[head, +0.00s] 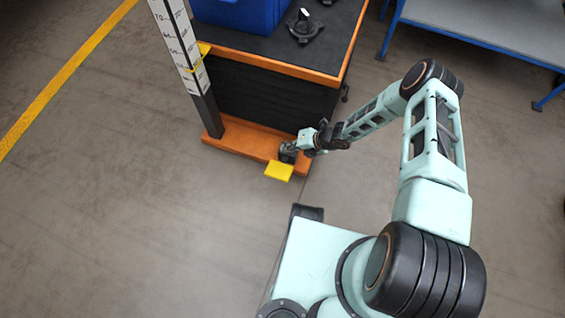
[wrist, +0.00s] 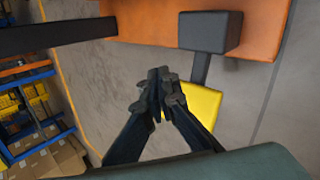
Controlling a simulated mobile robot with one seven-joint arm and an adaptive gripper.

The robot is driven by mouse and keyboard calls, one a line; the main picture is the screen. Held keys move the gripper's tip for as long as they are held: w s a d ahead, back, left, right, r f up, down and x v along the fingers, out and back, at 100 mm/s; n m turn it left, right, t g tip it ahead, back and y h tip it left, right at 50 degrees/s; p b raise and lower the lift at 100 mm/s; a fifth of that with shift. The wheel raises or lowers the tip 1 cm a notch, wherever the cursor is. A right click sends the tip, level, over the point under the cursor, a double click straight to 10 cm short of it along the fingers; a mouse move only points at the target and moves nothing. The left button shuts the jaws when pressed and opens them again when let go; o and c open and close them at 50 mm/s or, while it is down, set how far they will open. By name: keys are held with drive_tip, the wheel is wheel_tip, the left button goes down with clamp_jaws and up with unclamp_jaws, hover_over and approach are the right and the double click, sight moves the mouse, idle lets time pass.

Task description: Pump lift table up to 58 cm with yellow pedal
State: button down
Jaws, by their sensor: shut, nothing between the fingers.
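The lift table has a black top with an orange rim (head: 262,58), dark bellows (head: 270,98) and an orange base (head: 240,145). The yellow pedal (head: 279,171) sticks out from the front of the base. It also shows in the wrist view (wrist: 203,108), on a dark lever below a black block (wrist: 210,31). A white height scale (head: 180,40) on a post stands at the table's left, with a yellow pointer (head: 203,50) near its lower part. My gripper (wrist: 162,75) is shut and empty, beside the pedal in the picture. I cannot tell whether it touches the pedal.
A blue bin (head: 240,12) and a black part (head: 305,28) are on the table top. A grey bench with blue legs (head: 480,30) stands at the back right. A yellow floor line (head: 60,82) runs at the left. The floor in front is clear.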

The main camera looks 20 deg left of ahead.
sight(285, 165)
drive_tip(key=shift+s+f+b, duration=0.2)
drive_tip(key=shift+s+f, duration=0.05)
drive_tip(key=shift+f, duration=0.45)
drive_tip(key=shift+s+f+b, duration=0.25)
drive_tip(key=shift+s+f, duration=0.05)
drive_tip(key=shift+f, duration=0.4)
drive_tip(key=shift+s+f+b, duration=0.2)
drive_tip(key=shift+s+f, duration=0.05)
drive_tip(key=shift+f, duration=0.45)
drive_tip(key=shift+s+f, duration=0.2)
drive_tip(key=shift+f, duration=0.2)
drive_tip(key=shift+f+b, duration=0.2)
drive_tip(key=shift+b, duration=0.15)
drive_tip(key=shift+s+a+f+b, duration=0.1)
drive_tip(key=shift+s+f+b, duration=0.3)
drive_tip(key=shift+f, duration=0.4)
drive_tip(key=shift+s+f+b, duration=0.2)
drive_tip(key=shift+s+f, duration=0.3)
drive_tip(key=shift+f, duration=0.25)
idle(1.3)
drive_tip(key=shift+r, duration=0.15)
drive_tip(key=shift+w+r+p, duration=0.15)
drive_tip(key=shift+w+r, duration=0.15)
drive_tip(key=shift+r, duration=0.35)
drive_tip(key=shift+w+r+p, duration=0.2)
drive_tip(key=shift+w+r, duration=0.1)
drive_tip(key=shift+r, duration=0.35)
drive_tip(key=shift+w+r+p, duration=0.15)
drive_tip(key=shift+w+r, duration=0.15)
drive_tip(key=shift+r, duration=0.35)
